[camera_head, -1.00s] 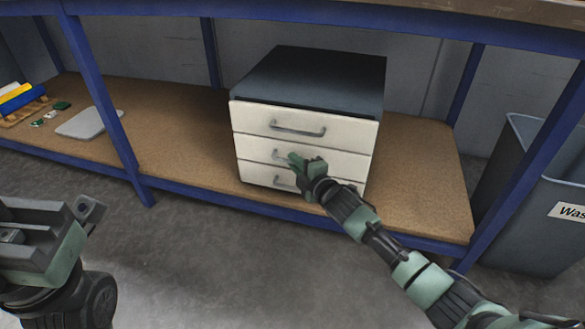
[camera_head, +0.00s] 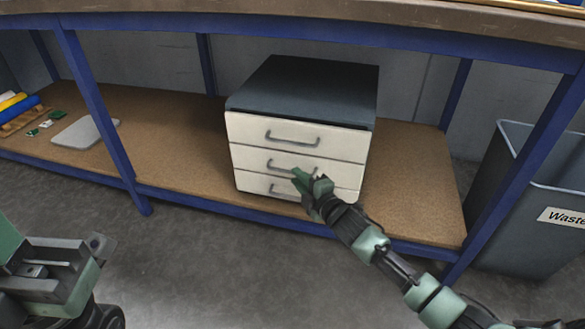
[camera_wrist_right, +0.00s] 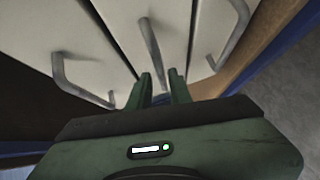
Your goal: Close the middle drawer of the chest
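The chest (camera_head: 302,85) has a dark grey top and three white drawer fronts, and stands on the low shelf. The middle drawer (camera_head: 250,158) looks flush or nearly flush with the top drawer (camera_head: 250,128); a small gap cannot be ruled out. My right gripper (camera_head: 298,177) is at the right part of the middle handle (camera_head: 277,165). In the right wrist view, the green fingers of my right gripper (camera_wrist_right: 161,78) stand apart, with the middle handle (camera_wrist_right: 153,45) reaching between them; firm contact is not clear. My left gripper (camera_head: 50,270) is at the lower left, away from the chest, its fingers unclear.
The bottom drawer (camera_head: 248,183) sits below, its front partly hidden by my right arm. Blue posts (camera_head: 95,110) frame the shelf (camera_head: 180,160). A grey waste bin (camera_head: 520,225) stands at the right. A grey plate (camera_head: 78,133) and coloured items (camera_head: 20,108) lie at the left.

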